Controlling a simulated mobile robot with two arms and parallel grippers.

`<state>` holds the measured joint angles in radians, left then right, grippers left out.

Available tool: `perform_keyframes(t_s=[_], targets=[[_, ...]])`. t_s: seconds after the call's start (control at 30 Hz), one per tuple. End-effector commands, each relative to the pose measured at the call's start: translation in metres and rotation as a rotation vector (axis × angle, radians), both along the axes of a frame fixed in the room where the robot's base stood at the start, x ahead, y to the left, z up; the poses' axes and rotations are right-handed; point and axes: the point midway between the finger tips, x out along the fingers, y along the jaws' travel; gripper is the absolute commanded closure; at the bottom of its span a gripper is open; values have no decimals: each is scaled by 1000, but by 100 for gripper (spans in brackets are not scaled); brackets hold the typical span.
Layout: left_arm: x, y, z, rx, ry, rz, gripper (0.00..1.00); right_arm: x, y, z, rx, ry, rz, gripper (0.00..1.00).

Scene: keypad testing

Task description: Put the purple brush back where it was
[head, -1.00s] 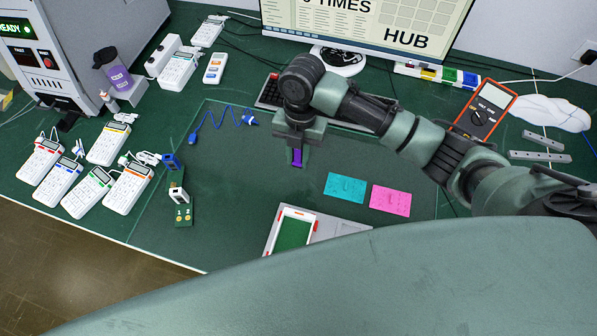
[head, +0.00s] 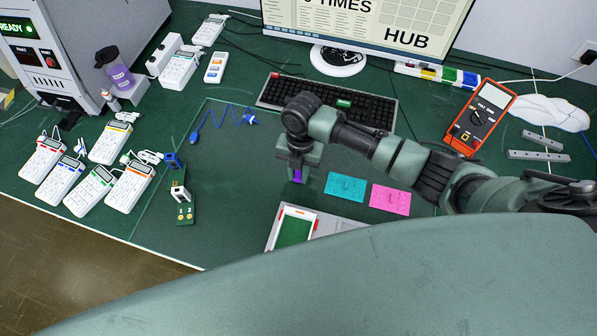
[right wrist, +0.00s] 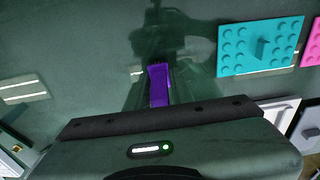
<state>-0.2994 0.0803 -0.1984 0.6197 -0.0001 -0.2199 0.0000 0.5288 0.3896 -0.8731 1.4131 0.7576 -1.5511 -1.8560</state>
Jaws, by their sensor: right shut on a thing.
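My right gripper (head: 297,178) is shut on the purple brush (head: 297,175). It hangs over the green mat, left of the teal plate (head: 345,187) and behind the grey tray with the white device. In the right wrist view the purple brush (right wrist: 159,84) sticks out past the gripper's edge, over bare mat. The gripper's lower part hides much of the brush. I cannot tell whether the brush touches the mat. My left gripper is not in view.
A pink plate (head: 390,200) lies right of the teal one. A grey tray (head: 275,232) holds a white device (head: 294,228). A keyboard (head: 375,108) lies behind my arm. A blue cable (head: 222,116) and several white keypads (head: 94,190) lie to the left.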

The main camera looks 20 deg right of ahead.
Motion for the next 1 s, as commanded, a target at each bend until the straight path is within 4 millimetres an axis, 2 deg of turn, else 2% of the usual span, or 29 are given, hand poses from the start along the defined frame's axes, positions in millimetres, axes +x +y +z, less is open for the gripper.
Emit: perform_keyframes(t_s=[0.07,0.1,0.17,0.57,0.67,1.0], targets=[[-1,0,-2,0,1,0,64,0,0,-3,-1,1,0,100],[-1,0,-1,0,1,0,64,0,0,-2,0,0,0,69],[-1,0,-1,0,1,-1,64,0,0,-2,0,0,0,56],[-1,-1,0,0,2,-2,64,1,0,4,0,-1,-1,56],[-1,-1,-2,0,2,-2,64,3,-2,17,1,-3,0,56],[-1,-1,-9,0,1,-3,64,10,-6,88,1,-4,1,56]])
